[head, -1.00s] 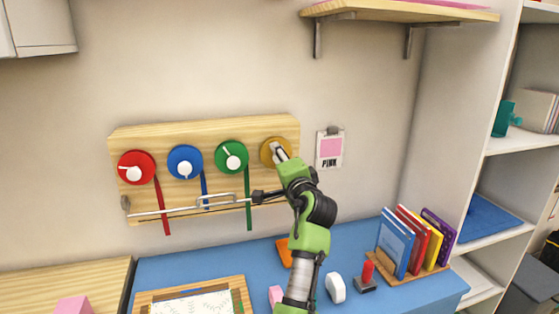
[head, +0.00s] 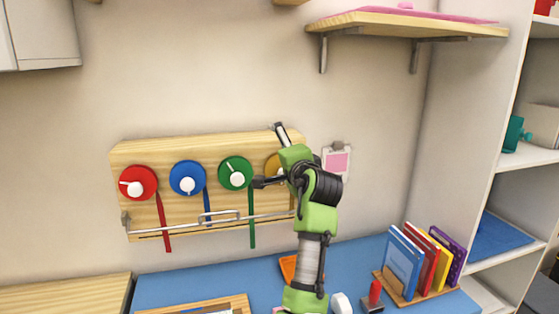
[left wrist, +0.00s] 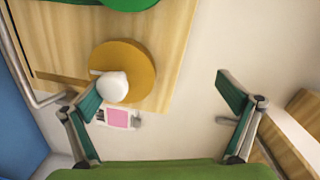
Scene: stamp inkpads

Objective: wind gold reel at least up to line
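The gold reel (head: 271,166) is the rightmost reel on the wooden board, partly hidden by my left arm in the head view. In the left wrist view the gold reel (left wrist: 139,62) shows nearly whole, with a round white knob (left wrist: 112,87). My left gripper (head: 269,157) is open, its fingers spread wide in front of the reel. In the left wrist view the left gripper (left wrist: 158,92) has one finger beside the knob and the other over bare wall; nothing is held. A gold strap seems to run from the reel, mostly hidden. My right gripper is out of view.
Red (head: 138,182), blue (head: 187,177) and green (head: 235,172) reels hang left of it with straps down. A metal rail (head: 180,229) crosses the board's lower edge. A pink card (head: 338,162) hangs to the right. Books (head: 404,262) stand on the blue table.

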